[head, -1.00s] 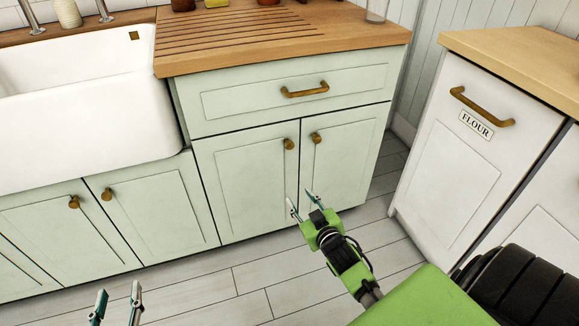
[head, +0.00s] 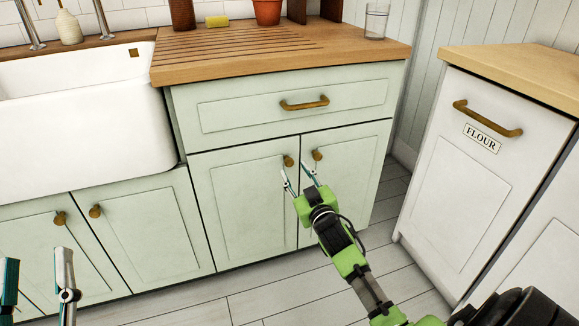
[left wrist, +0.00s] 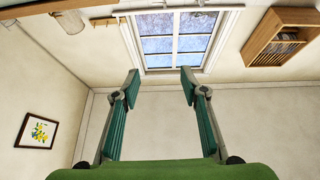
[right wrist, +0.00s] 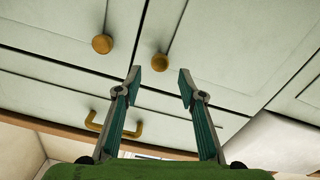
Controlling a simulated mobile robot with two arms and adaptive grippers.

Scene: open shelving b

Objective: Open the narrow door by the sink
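A pale green cabinet right of the white sink (head: 85,120) has two narrow shut doors below a drawer. The left door (head: 240,215), closer to the sink, has a round brass knob (head: 288,160); this knob also shows in the right wrist view (right wrist: 160,62). The right door (head: 345,185) has its own knob (head: 317,155). My right gripper (head: 296,172) is open and empty, just below the knobs. In the right wrist view the left door's knob lines up between its fingertips; contact cannot be told. My left gripper (head: 38,262) is open and empty at lower left.
The drawer has a brass handle (head: 304,103). A white flour cabinet (head: 470,170) stands at right. Grey floor (head: 250,290) lies clear before the doors.

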